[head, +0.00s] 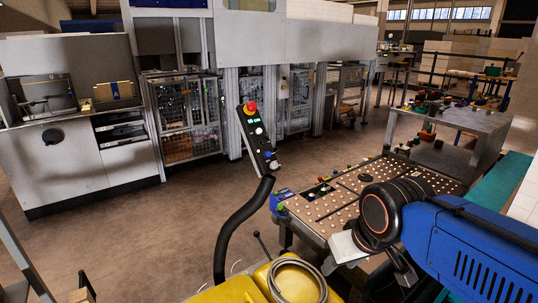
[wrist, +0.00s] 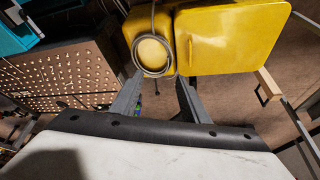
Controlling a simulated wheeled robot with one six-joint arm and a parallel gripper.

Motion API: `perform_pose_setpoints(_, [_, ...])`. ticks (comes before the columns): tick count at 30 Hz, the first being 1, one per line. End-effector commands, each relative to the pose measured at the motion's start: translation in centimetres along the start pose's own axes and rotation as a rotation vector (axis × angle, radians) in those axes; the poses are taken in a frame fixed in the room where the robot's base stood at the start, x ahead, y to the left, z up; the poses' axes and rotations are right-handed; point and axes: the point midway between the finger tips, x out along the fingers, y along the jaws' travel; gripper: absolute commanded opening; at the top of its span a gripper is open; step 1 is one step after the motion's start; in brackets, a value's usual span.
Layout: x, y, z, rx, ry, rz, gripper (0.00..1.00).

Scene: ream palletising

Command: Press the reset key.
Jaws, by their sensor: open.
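A slim control panel (head: 258,137) stands on a curved black post left of my arm in the head view. It carries a red mushroom button (head: 250,107), small green lit parts, a white button (head: 259,130) and a blue button (head: 268,155). No lettering is legible, so I cannot tell which one is the reset key. My gripper (wrist: 160,79) is open and empty in the wrist view, its two grey fingers apart over the yellow unit. The panel cannot be made out in the wrist view. In the head view my arm is at the right, well apart from the panel.
A perforated table (head: 335,212) stands right of the panel. A yellow unit (head: 236,287) with a coiled grey hose (head: 297,279) is at the bottom. Caged grey machines (head: 190,115) line the back. A grey workbench (head: 462,125) stands at right. The brown floor left of the post is clear.

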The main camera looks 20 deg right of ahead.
Motion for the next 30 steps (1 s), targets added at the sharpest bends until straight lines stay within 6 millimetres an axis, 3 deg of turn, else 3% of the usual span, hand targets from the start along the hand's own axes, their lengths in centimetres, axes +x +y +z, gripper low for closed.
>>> perform_pose_setpoints(1, [0.0,0.0,0.0,0.0,0.0,0.0,0.28])
perform_pose_setpoints(4, [0.0,0.0,0.0,0.0,0.0,0.0,0.04])
perform_pose_setpoints(5, [0.0,0.0,0.0,0.0,0.0,0.0,0.0])
perform_pose_setpoints(30, [0.0,0.0,0.0,0.0,0.0,0.0,0.0])
